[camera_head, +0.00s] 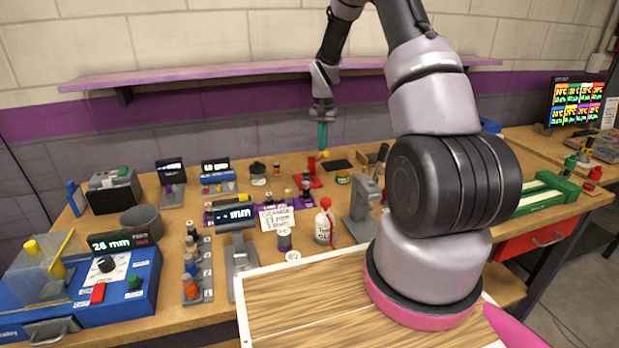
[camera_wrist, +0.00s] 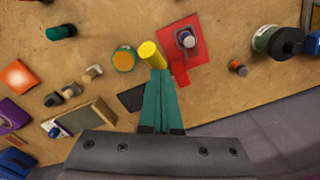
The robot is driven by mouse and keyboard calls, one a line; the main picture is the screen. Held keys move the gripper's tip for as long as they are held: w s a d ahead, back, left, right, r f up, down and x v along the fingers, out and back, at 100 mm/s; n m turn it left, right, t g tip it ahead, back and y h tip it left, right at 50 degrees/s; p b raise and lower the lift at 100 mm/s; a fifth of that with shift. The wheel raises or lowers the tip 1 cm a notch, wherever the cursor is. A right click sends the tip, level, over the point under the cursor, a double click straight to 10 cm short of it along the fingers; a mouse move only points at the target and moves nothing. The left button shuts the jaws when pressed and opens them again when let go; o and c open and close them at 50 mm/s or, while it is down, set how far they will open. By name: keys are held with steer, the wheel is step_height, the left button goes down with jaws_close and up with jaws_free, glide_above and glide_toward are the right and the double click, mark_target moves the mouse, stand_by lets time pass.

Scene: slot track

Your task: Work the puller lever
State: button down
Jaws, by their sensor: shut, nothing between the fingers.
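The puller is a red plate with a grey post (camera_wrist: 187,48), and it also shows in the head view as a red base (camera_head: 309,181) in the back middle of the bench. What looks like its lever ends in a yellow grip (camera_wrist: 152,55), which also shows in the head view (camera_head: 323,155). My gripper (camera_wrist: 161,73) has teal fingers pressed together with nothing between them. Its tips overlap the near end of the yellow grip in the wrist view; whether they touch it I cannot tell. In the head view the gripper (camera_head: 322,147) points down just above the grip.
A jar with an orange top (camera_wrist: 124,58) stands close beside the yellow grip. A grey press (camera_head: 362,205) and a white bottle (camera_head: 324,226) stand nearer. The purple shelf (camera_head: 230,72) runs along the wall behind.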

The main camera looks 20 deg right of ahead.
steer(key=shift+s+f, duration=0.1)
steer(key=shift+s, duration=0.05)
steer(key=shift+s+f, duration=0.3)
steer(key=shift+s, duration=0.1)
steer(key=shift+w+r, duration=0.1)
steer(key=shift+r, duration=0.05)
steer(key=shift+w+r, duration=0.5)
steer(key=shift+r, duration=0.3)
steer(key=shift+w+r, duration=0.45)
steer(key=shift+r, duration=0.35)
steer(key=shift+w+r, duration=0.5)
steer(key=shift+r, duration=0.4)
steer(key=w+r, duration=0.5)
steer(key=r, duration=0.2)
steer(key=shift+r, duration=0.35)
